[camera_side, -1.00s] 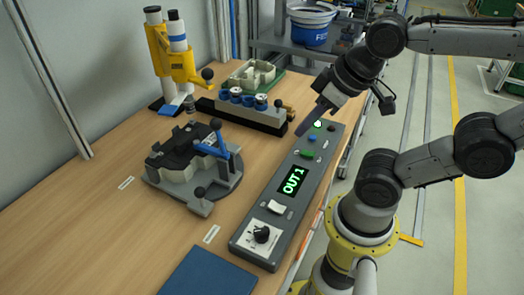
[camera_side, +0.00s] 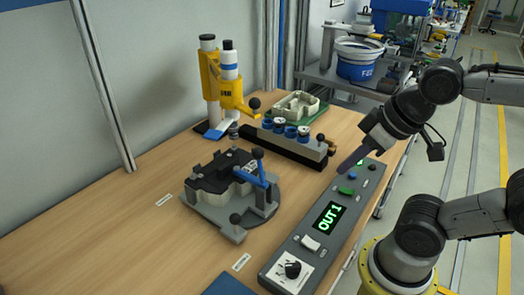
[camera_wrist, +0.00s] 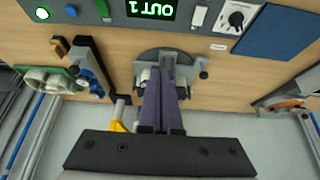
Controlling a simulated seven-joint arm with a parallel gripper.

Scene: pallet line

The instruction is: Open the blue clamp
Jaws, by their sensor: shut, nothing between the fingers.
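The blue clamp (camera_side: 257,176) is a blue lever with a black ball knob, tilted up on the right of a grey fixture (camera_side: 226,212) that holds a dark part (camera_side: 220,170). My gripper (camera_side: 342,170) is shut and empty. In the side view its fingertips appear right of the clamp, apart from it, by the upper part of the control panel. In the wrist view my two fingers (camera_wrist: 163,100) lie side by side and cover part of the fixture (camera_wrist: 150,56). I cannot make out the blue lever there; it seems hidden behind the fingers.
The control panel (camera_side: 283,263) with an "OUT 1" display runs along the table's right side. A yellow press (camera_side: 209,80), a block with blue-and-white cylinders (camera_side: 315,149) and a green tray (camera_side: 318,112) stand behind. Bare table lies left of the fixture.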

